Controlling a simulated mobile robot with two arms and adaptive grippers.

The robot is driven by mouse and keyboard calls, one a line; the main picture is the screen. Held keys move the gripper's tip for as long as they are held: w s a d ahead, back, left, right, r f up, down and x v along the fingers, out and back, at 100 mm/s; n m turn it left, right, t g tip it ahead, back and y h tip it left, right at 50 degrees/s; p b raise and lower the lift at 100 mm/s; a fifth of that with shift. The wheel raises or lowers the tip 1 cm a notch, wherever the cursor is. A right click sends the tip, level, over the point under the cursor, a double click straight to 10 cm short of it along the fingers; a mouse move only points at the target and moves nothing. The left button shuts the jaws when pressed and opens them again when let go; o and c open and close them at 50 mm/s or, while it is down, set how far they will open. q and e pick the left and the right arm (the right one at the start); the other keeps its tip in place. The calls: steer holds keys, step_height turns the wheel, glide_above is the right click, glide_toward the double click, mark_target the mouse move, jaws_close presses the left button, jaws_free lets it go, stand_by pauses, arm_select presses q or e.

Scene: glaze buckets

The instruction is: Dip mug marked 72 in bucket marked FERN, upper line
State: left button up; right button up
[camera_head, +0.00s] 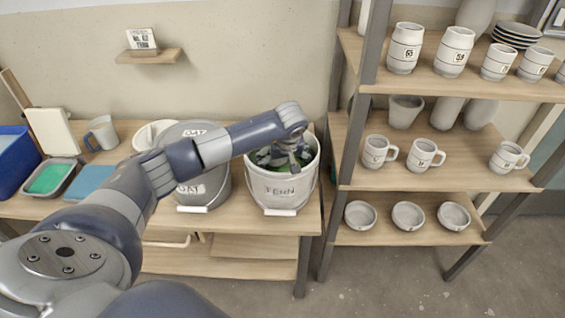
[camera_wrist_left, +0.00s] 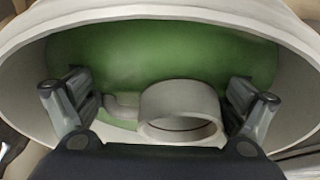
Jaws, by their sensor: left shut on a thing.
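The white bucket marked FERN (camera_head: 280,192) stands at the right end of the bench, open, with green glaze (camera_wrist_left: 135,50) inside. My left gripper (camera_head: 288,160) reaches down into this bucket. In the left wrist view, the left gripper (camera_wrist_left: 163,108) has its two fingers on either side of a pale grey mug (camera_wrist_left: 180,98) and is shut on it. The mug's handle points left. The mug is inside the bucket, close to the green glaze; how deep it sits is hard to tell. Its number and the bucket's inner lines do not show. My right gripper is out of view.
A lidded bucket marked OAT (camera_head: 205,187) stands just left of the FERN bucket. A jug (camera_head: 103,132), a green tray (camera_head: 50,179) and a blue bin (camera_head: 12,160) are farther left. A shelf rack (camera_head: 440,188) with mugs and bowls stands close on the right.

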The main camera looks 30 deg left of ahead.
arm_select(q)
step_height(320, 180, up, 8)
steer(key=p, duration=0.5)
steer(key=shift+r, duration=0.25)
stand_by(1.5)
step_height(320, 180, up, 8)
steer(key=p, duration=0.5)
steer(key=shift+f, duration=0.15)
